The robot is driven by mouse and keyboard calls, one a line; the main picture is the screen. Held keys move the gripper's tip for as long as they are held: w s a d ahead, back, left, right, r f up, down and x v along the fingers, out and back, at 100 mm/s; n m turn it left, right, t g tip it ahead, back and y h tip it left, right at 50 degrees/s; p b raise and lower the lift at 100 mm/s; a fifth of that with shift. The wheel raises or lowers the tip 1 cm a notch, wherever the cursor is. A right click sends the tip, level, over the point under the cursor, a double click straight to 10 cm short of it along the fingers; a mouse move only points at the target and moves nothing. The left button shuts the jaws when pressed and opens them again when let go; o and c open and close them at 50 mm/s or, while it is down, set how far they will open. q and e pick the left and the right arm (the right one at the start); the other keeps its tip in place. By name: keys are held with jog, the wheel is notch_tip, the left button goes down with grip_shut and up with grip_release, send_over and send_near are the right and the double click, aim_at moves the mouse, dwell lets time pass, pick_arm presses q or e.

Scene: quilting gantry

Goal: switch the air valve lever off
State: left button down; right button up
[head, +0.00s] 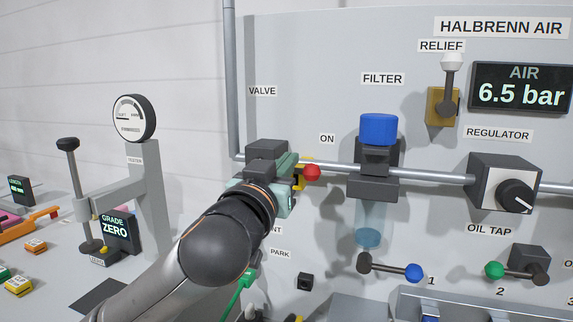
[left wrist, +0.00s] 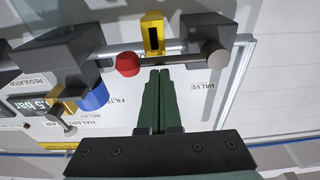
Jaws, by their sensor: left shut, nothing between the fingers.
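The air valve (head: 268,150) is a dark block on the grey pipe under the VALVE label. Its lever ends in a red ball knob (head: 312,172) and lies level, pointing right below the ON label. The knob also shows in the left wrist view (left wrist: 127,64), on a dark arm running from a round grey hub (left wrist: 217,58). My left gripper (head: 288,190) is shut and empty at the lever, hiding much of its arm in the head view. In the left wrist view its fingertips (left wrist: 159,72) are beside the lever arm; I cannot tell whether they touch. My right gripper is out of view.
A yellow bracket (left wrist: 153,32) stands by the lever. The blue-capped filter (head: 378,130) is to the right, then the regulator (head: 503,183). The air display (head: 521,88) reads 6.5 bar. A dial-gauge stand (head: 146,190) is at left.

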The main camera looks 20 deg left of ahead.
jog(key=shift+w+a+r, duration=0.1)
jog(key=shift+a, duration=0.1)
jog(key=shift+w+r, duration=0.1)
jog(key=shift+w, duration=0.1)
pick_arm(q)
jog(key=shift+f+m, duration=0.3)
jog(key=shift+m, duration=0.1)
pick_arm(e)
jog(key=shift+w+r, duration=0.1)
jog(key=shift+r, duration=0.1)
